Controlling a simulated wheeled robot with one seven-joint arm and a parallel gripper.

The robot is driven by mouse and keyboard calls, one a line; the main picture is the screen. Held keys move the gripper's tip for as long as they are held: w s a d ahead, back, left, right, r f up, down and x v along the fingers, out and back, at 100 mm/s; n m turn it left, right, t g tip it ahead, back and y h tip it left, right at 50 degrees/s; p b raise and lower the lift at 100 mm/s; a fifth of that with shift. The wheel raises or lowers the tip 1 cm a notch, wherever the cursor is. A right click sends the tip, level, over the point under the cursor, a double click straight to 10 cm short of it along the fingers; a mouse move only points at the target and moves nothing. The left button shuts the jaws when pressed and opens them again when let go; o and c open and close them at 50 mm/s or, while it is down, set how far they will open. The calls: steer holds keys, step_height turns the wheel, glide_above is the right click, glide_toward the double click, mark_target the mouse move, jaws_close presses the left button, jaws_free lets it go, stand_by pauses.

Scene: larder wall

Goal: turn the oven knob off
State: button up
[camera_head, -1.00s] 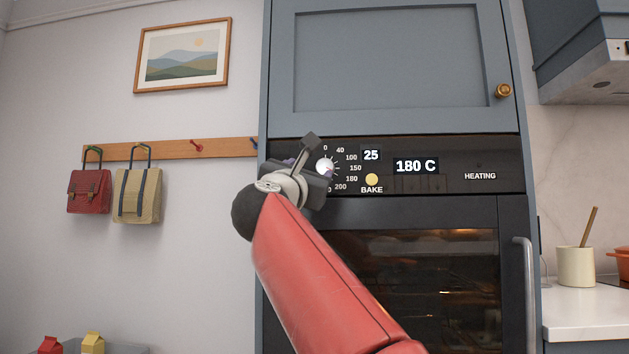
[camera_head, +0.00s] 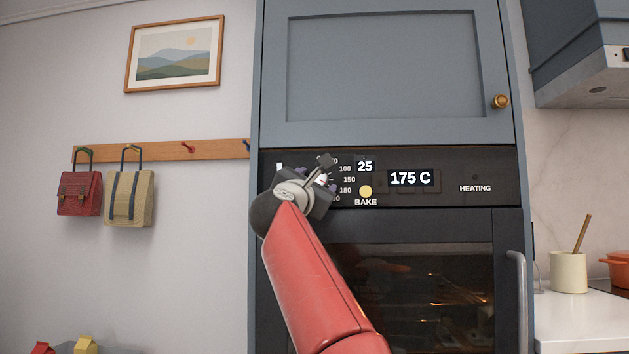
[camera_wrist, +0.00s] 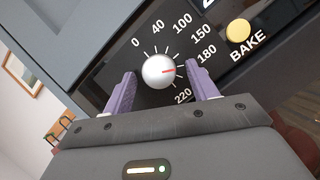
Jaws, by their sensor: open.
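In the wrist view the pointer is turned to the right, roughly toward the 180 mark. In the head view the knob (camera_head: 322,180) is mostly hidden behind my gripper (camera_head: 319,175). My gripper (camera_wrist: 160,72) is open, with one purple finger on each side of the knob and a visible gap on both sides.
A yellow BAKE button (camera_head: 365,192) sits right of the dial, below a small display (camera_head: 365,166) reading 25. The oven door handle (camera_head: 516,300) is at the lower right. Two bags hang from a wooden rail (camera_head: 165,150) on the left wall.

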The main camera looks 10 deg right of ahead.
steer(key=shift+c, duration=0.5)
steer(key=c, duration=0.9)
